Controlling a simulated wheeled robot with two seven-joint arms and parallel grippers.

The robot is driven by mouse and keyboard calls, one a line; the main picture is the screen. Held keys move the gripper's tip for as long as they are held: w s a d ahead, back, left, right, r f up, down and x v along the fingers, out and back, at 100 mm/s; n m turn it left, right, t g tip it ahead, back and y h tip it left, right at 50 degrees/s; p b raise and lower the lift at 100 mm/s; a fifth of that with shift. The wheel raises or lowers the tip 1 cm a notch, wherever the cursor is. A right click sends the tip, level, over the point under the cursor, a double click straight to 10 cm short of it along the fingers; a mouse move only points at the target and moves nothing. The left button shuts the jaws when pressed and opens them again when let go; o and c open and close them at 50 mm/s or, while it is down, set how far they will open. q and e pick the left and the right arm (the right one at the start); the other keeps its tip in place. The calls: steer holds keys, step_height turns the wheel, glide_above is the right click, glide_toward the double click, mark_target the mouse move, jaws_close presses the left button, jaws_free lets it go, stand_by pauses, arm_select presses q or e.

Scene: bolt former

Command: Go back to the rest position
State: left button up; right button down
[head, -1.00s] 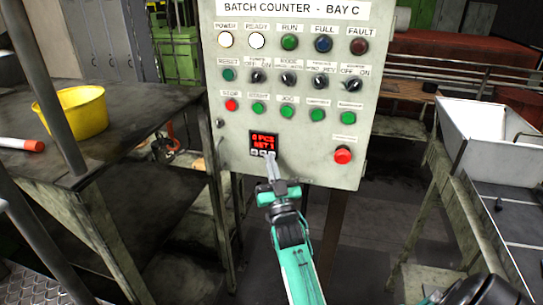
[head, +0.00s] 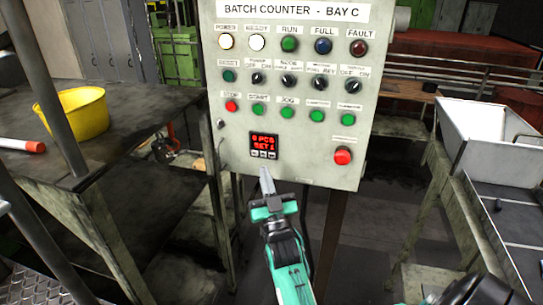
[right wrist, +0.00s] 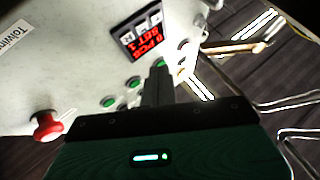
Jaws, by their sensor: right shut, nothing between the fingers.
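My right gripper (head: 265,178) is shut and empty, its fingertips just below the small counter display (head: 265,141) on the grey control panel (head: 300,172). The display shows red text that seems to read 0 PCS and SET 1, with small keys under it. A gap shows between the fingertips and the keys. In the right wrist view, the shut fingers (right wrist: 158,75) point toward the display (right wrist: 140,38), and the red mushroom button (right wrist: 46,125) is at the left. My left gripper is not in view.
A workbench with a yellow bowl (head: 77,113) and an orange-and-white cylinder (head: 25,147) stands left. A white tray (head: 485,140) stands right, beside a frame. The panel's red mushroom button (head: 342,156) sits right of the display. Open floor lies below the panel.

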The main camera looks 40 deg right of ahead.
steer(key=shift+s+a, duration=0.55)
steer(key=shift+a, duration=0.1)
steer(key=shift+f, duration=0.2)
